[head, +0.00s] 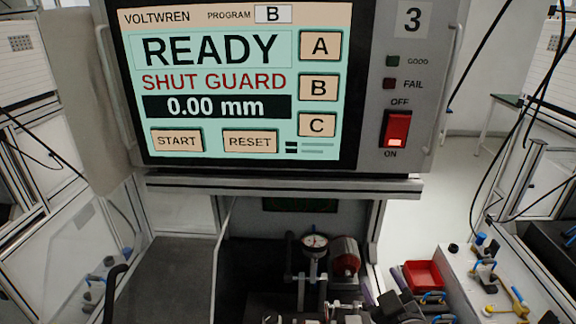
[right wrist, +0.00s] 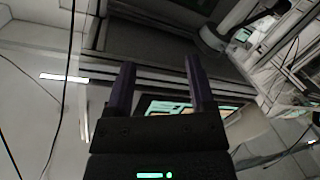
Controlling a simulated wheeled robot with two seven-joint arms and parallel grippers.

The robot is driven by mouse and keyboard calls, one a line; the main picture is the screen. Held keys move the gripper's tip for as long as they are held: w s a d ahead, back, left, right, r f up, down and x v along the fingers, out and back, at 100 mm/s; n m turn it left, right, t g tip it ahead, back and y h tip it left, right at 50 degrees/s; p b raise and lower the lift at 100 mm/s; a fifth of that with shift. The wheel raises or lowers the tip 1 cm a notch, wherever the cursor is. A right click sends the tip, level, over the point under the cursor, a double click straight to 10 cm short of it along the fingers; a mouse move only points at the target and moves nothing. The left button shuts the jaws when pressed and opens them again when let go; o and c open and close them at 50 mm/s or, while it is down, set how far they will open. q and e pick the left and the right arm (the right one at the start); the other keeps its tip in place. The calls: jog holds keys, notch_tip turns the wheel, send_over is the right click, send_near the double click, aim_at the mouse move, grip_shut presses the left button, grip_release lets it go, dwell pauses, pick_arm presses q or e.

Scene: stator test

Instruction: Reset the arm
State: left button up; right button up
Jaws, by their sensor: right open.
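The tester's screen (head: 230,80) fills the upper part of the head view. It reads READY, SHUT GUARD, 0.00 mm and program B, with START and RESET (head: 250,141) buttons along its bottom. My right gripper (head: 379,299) shows only in part at the bottom of the head view, low and right of the dial gauge (head: 314,242). In the right wrist view, its two dark purple fingers (right wrist: 159,68) stand wide apart with nothing between their tips. Part of a lit screen (right wrist: 168,106) shows behind them. My left gripper is not seen.
A red rocker switch (head: 397,129) sits right of the screen; the GOOD and FAIL lamps are dark. Below are a red cylinder (head: 345,255) and fixture parts. At right, a red tray (head: 424,275) and several coloured clamps lie on a light bench. Cables hang at both sides.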

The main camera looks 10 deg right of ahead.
jog(key=s+a+f+m+g, duration=0.1)
jog(key=s+a+f+g, duration=0.2)
jog(key=s+g, duration=0.3)
jog(key=s+a+f+m+g+y, duration=0.1)
jog(key=s+a+f+g, duration=0.2)
jog(key=s, duration=0.5)
jog(key=s+a+f+m+g, duration=0.1)
jog(key=s+a+f+g, duration=0.15)
jog(key=s+g, duration=0.3)
jog(key=s+f+b, duration=0.2)
jog(key=f+b, duration=0.1)
jog(key=f, duration=0.9)
jog(key=s+f+b, duration=0.2)
jog(key=f, duration=1.1)
pick_arm(q)
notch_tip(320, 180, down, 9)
jog(key=b, duration=0.4)
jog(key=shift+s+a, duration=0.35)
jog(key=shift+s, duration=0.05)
pick_arm(e)
jog(key=s+d+f+g, duration=0.2)
jog(key=s+f, duration=1)
jog(key=f, duration=0.1)
jog(key=shift+s+d, duration=0.3)
jog(key=shift+s, duration=0.05)
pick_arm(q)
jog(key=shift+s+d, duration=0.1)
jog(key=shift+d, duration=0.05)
